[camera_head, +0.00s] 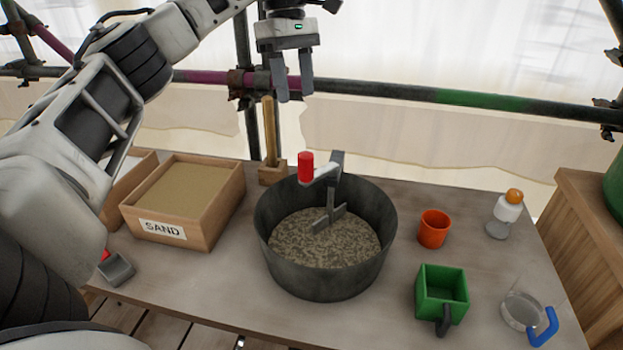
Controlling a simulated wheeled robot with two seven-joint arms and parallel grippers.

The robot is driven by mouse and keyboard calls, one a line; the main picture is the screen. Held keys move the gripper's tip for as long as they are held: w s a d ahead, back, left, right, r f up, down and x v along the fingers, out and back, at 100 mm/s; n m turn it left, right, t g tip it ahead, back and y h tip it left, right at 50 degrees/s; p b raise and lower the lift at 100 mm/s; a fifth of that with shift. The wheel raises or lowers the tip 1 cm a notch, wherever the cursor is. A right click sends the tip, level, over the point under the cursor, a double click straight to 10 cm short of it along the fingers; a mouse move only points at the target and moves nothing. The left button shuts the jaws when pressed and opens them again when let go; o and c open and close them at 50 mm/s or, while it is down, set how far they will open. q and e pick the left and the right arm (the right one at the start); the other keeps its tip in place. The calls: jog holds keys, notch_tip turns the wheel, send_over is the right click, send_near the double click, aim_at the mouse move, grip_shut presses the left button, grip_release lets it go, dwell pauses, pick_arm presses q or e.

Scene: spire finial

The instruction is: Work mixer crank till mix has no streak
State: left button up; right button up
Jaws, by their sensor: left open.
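The mixer tub (280,275) is a dark grey round pan on the table. The mix (300,245) inside is grey-brown with lighter and darker speckles and patches. A grey paddle (331,213) stands in the mix on an upright shaft. The crank (326,172) runs left from the shaft top to an upright red handle (306,167). My left gripper (293,97) points down above the red handle, open and empty, with a clear gap below its fingers. My right gripper is not in view.
A SAND box (165,232) stands left, with a wooden-handled tool in a block (271,171) behind. An orange cup (433,229), green box (442,293), clear jug (523,308) and orange-capped bottle (504,214) stand right. A scaffold pipe (400,92) crosses behind.

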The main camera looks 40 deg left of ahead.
aim_at(306, 154)
pick_arm(q)
jog(key=d+f+n+y, duration=0.1)
jog(key=f+n, duration=0.1)
jog(key=f, duration=0.2)
jog(key=s+d+f+n+t+b, duration=0.1)
jog(key=f+n, duration=0.1)
jog(key=f, duration=0.3)
jog(key=d+f+n+y+b, duration=0.1)
jog(key=f+n, duration=0.1)
jog(key=f, duration=0.2)
jog(key=shift+s+d+f+n+y, duration=0.15)
jog(key=shift+s+f+n+y, duration=0.15)
jog(key=shift+f+n, duration=0.1)
jog(key=shift+f, duration=0.75)
jog(key=shift+w, duration=0.1)
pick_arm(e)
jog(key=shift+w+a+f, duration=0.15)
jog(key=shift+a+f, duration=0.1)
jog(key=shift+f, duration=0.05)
pick_arm(q)
jog(key=shift+c, duration=0.3)
grip_shut()
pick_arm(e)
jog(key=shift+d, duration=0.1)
